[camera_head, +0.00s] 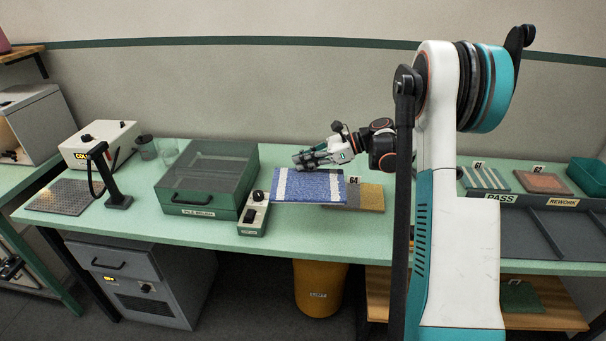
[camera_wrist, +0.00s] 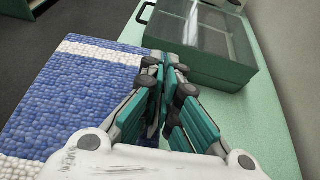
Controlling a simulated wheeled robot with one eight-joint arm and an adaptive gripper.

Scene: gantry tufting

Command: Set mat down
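A blue mat (camera_head: 312,187) with white stripes is near the front edge of the green table, right of the pile brush box. It also fills the left of the wrist view (camera_wrist: 84,88). My gripper (camera_head: 300,161) is at the mat's back edge. In the wrist view my gripper's fingers (camera_wrist: 168,85) are close together at the mat's edge, with the mat seeming to run between them. The mat looks level and overlaps a brown mat marked 64 (camera_head: 369,197). I cannot tell whether it is clear of the table.
The green pile brush box (camera_head: 208,180) with a clear lid stands left of the mat, with a switch box (camera_head: 254,214) beside it. The PASS and REWORK trays (camera_head: 545,226) are at the right. Bare table (camera_head: 355,236) lies in front of the brown mat.

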